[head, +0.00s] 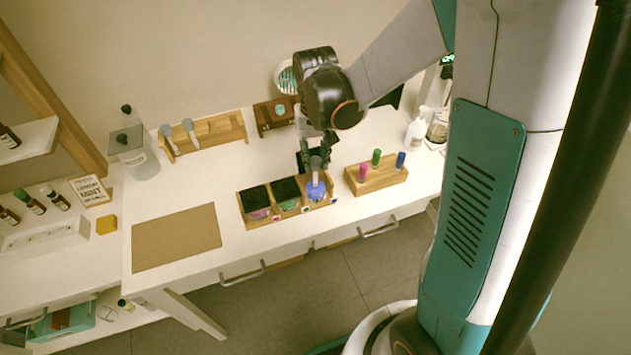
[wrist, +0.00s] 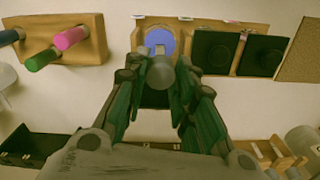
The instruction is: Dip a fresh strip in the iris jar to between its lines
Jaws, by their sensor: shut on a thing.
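My gripper (head: 318,150) is shut on the grey knob-like top of a strip (head: 315,164), which also shows between the fingertips in the wrist view (wrist: 161,72). The strip is upright at the uncovered jar with blue-violet contents (head: 316,190), at the right end of a wooden tray (head: 253,222). That jar is also in the wrist view (wrist: 158,36). I cannot read its label. The strip's lower end and its lines are hidden, so I cannot tell its depth. Two more grey-topped strips (head: 189,128) stand in a wooden rack (head: 222,134) at the back left.
Two jars under black square lids (head: 255,197) (head: 287,188) share the tray. A wooden block (head: 378,182) with pink, green and blue pegs stands right of it. A brown mat (head: 175,238) lies left. A white pump bottle (head: 416,130) stands at the right.

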